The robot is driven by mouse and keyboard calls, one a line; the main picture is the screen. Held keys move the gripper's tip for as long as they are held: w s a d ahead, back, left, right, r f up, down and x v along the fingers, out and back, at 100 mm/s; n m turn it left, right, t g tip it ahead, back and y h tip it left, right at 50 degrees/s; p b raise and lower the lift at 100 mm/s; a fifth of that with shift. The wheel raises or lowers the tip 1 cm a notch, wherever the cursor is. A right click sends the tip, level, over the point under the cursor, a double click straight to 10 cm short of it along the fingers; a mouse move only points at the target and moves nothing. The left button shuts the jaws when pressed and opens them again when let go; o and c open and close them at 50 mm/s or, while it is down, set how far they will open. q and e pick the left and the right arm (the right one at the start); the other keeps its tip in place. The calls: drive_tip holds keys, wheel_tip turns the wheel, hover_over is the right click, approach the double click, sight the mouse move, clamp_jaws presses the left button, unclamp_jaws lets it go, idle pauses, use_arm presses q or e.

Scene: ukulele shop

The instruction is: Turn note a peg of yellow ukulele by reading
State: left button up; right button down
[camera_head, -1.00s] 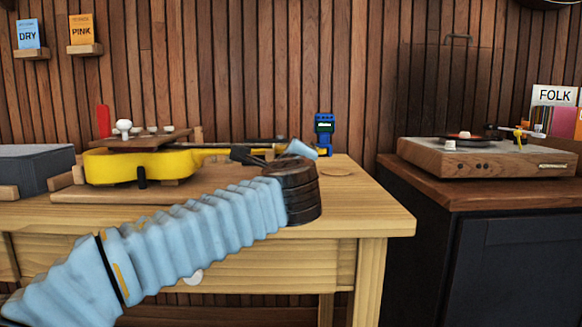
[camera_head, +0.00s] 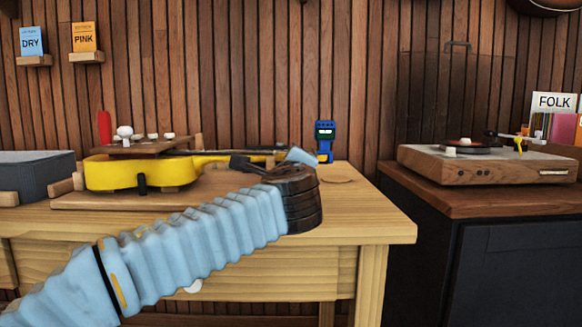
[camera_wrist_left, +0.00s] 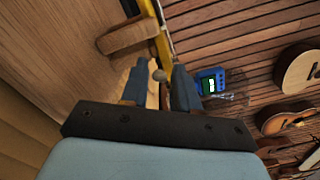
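The yellow ukulele (camera_head: 140,172) lies on a wooden stand on the workbench, its neck pointing right towards my left gripper (camera_head: 268,160). In the left wrist view, a yellow strip of the ukulele (camera_wrist_left: 150,8) runs down to the fingers. My left gripper (camera_wrist_left: 160,84) is open there, with a small tuning peg (camera_wrist_left: 159,75) showing in the gap; I cannot tell whether either finger touches it. The headstock is mostly hidden by the gripper. A blue tuner (camera_head: 325,143) stands behind it; its lit screen, also in the wrist view (camera_wrist_left: 210,84), is too small to read. My right gripper is not in view.
A grey box (camera_head: 35,172) sits at the workbench's left. The workbench (camera_head: 370,215) has a clear right corner. A turntable (camera_head: 480,165) stands on a dark cabinet to the right. Guitars (camera_wrist_left: 300,68) hang on the wall in the wrist view.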

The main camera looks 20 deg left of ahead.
use_arm(q)
drive_tip(key=v, duration=1.3)
drive_tip(key=shift+s, duration=0.3)
drive_tip(key=shift+d, duration=0.1)
